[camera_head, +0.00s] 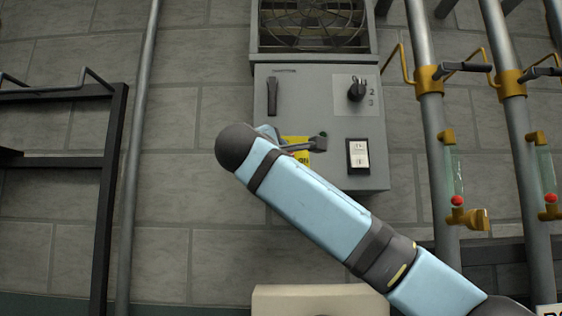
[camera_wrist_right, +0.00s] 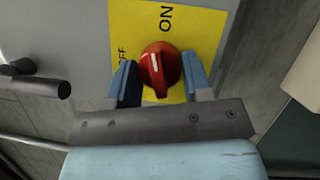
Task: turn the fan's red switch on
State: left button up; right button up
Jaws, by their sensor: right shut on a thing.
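The red switch (camera_wrist_right: 161,65) is a round knob on a yellow label (camera_wrist_right: 205,35) on the fan's grey panel. Its white mark points up and slightly left in the right wrist view, between the OFF and ON words. My right gripper (camera_wrist_right: 160,76) has one blue finger on each side of the knob and is shut on it. In the head view my right arm covers the red switch, and only part of the yellow label (camera_head: 298,143) shows. My left gripper is not in view.
The grey fan box (camera_head: 310,110) carries a black handle (camera_head: 272,97), a black numbered knob (camera_head: 356,89) and a white rocker switch (camera_head: 359,154). Pipes with yellow fittings (camera_head: 429,80) stand at the right. A dark frame (camera_head: 114,190) and thin pipe (camera_head: 137,150) stand at the left.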

jog(key=shift+m+g, duration=0.6)
jog(key=shift+m, duration=0.9)
jog(key=o, duration=0.9)
jog(key=shift+r, duration=0.1)
jog(key=shift+s, duration=0.1)
jog(key=shift+s+a, duration=0.2)
jog(key=shift+s, duration=0.1)
jog(key=b+v, duration=0.1)
jog(key=v, duration=1.2)
jog(key=shift+d+r+b, duration=0.1)
jog(key=shift+d+b, duration=0.05)
jog(key=shift+b, duration=0.15)
